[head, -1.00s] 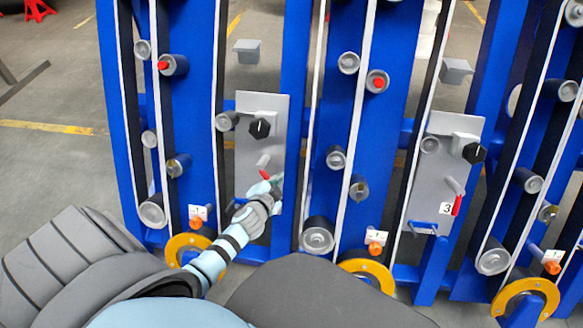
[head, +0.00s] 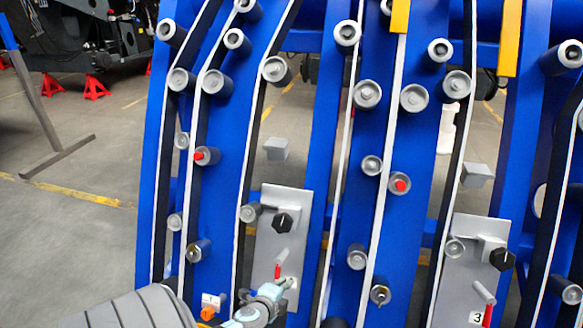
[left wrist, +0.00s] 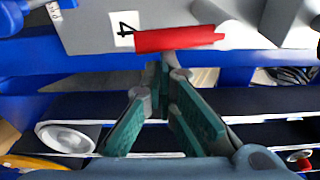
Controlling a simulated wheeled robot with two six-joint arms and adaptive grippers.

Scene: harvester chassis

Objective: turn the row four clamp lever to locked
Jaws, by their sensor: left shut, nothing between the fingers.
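The row four clamp lever has a red handle (head: 278,271) on a grey pivot, low on a grey plate (head: 267,232). In the left wrist view the red handle (left wrist: 178,40) lies nearly level across the picture, beside an upside-down "4" label (left wrist: 123,29). My left gripper (head: 288,283) is at the lower part of this plate, close to the handle and partly covering the plate. In the left wrist view its green-padded fingers (left wrist: 165,78) are shut and empty, with tips just below the handle; I cannot tell whether they touch it. My right gripper is out of view.
A similar plate with a "3" label (head: 477,317) and a red-handled lever (head: 488,312) stands to the right. Black knobs (head: 283,223) sit above the levers. Blue uprights (head: 322,150), rollers and belts flank the plates. Open floor (head: 70,230) lies to the left.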

